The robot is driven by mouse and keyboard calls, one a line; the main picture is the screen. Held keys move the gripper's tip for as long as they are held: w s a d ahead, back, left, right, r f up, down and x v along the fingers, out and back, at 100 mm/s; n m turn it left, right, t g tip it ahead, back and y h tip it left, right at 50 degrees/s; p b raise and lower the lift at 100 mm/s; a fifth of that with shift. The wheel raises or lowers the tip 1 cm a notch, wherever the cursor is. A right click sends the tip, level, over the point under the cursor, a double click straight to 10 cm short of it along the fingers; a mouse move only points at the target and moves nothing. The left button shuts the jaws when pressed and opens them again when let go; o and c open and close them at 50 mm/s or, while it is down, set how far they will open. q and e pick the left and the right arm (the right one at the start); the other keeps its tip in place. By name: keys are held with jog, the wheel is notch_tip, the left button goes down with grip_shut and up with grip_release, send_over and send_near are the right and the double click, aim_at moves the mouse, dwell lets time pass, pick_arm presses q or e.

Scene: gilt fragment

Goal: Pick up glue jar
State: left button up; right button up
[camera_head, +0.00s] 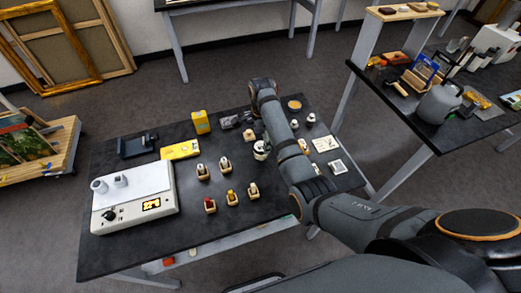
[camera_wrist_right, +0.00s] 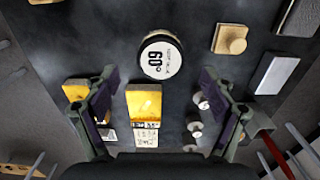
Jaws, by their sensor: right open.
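The glue jar, round with a pale lid marked "60" (camera_wrist_right: 160,58), stands upright on the dark table in the right wrist view. In the head view a pale, dark-banded jar, seemingly the same one (camera_head: 260,151), shows just left of my right arm. My right gripper (camera_wrist_right: 157,76) is open and empty. Its fingers spread to either side of the jar in the wrist view, with the jar lying beyond the tips and apart from them. In the head view my arm hides most of this gripper. My left gripper is not in view.
A tan knobbed block (camera_wrist_right: 229,39) and a grey plate (camera_wrist_right: 277,75) lie near the jar. A yellow block (camera_wrist_right: 144,102) and small pale jars are close to the fingers. The table's front is clear.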

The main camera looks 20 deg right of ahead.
aim_at(261, 146)
notch_tip(261, 146, down, 2)
jog(key=shift+a+f+p, duration=0.1)
jog(key=shift+f+p, duration=0.15)
jog(key=shift+p, duration=0.25)
notch_tip(261, 146, down, 2)
jog(key=c, duration=0.9)
jog(key=shift+c, duration=1)
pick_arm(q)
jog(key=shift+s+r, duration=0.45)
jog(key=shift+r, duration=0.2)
pick_arm(e)
jog(key=shift+c, duration=1.4)
